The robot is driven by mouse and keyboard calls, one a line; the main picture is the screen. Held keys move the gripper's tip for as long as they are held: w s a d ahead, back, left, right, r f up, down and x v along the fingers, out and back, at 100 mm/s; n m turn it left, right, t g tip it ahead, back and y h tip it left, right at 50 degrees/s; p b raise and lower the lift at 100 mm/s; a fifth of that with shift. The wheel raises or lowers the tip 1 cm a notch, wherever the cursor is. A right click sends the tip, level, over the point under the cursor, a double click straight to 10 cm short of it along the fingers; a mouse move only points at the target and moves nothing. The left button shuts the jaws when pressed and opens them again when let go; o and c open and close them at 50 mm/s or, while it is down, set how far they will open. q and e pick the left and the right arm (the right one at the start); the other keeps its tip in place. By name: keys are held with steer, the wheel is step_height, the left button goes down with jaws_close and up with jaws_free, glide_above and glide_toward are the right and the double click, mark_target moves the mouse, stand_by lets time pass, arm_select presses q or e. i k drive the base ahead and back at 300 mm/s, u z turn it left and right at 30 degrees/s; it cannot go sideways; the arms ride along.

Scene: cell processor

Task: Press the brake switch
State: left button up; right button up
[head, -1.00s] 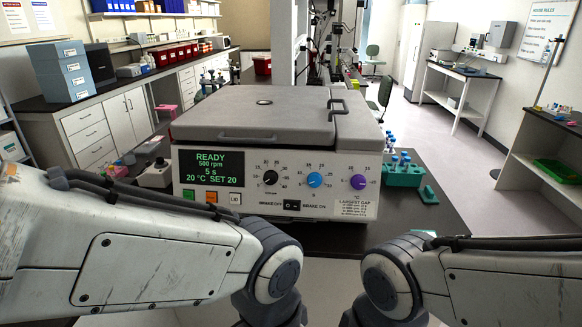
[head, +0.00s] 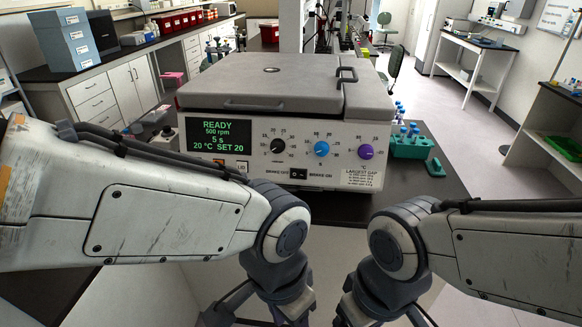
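The brake switch (head: 298,174) is a small black rocker low on the front panel of the grey and white centrifuge (head: 280,95). It sits between the labels BRAKE OFF on its left and BRAKE ON on its right. Which side is pressed is too small to tell. My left gripper (head: 262,315) and my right gripper (head: 385,315) hang at the bottom edge of the head view, below and in front of the panel. Only their upper parts show and their fingertips are cut off. Both are apart from the switch.
The display (head: 217,138) reads READY, 500 rpm, 5 s. Black, blue and purple knobs sit above the switch, and a LID button (head: 242,165) lies to its left. A green tube rack (head: 412,146) stands right of the centrifuge. The bench front is clear.

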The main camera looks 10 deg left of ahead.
mark_target(300, 175)
steer(key=z, duration=0.55)
steer(key=k, duration=0.65)
steer(key=z, duration=0.6)
steer(key=i, duration=1.25)
steer(key=u, duration=0.7)
